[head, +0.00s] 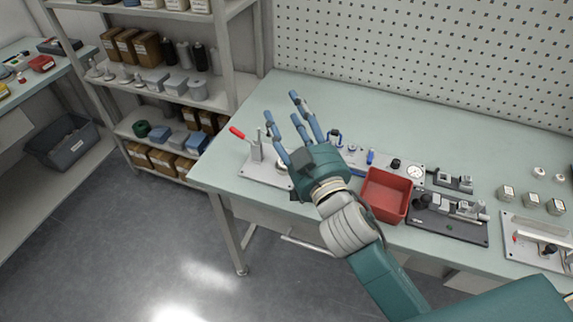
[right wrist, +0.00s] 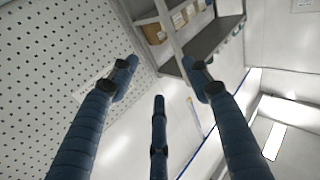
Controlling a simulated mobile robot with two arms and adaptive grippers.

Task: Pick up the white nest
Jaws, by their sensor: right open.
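I cannot pick out the white nest for certain in either view. My right gripper (head: 287,120) is over the left part of the pale green bench, its blue fingers spread open and empty, pointing toward the back. In the right wrist view the three fingers (right wrist: 160,82) stand apart with nothing between them. The gripper hides part of the bench beside a pale base plate (head: 257,172) with a red-handled lever (head: 237,132). My left gripper is not in view.
A red bin (head: 387,194) sits right of my right wrist. Behind it is a pale fixture with a dial (head: 415,171); a dark fixture (head: 447,222) is to its right. A loaded shelf rack (head: 165,75) stands left. The bench's back (head: 400,115) is clear.

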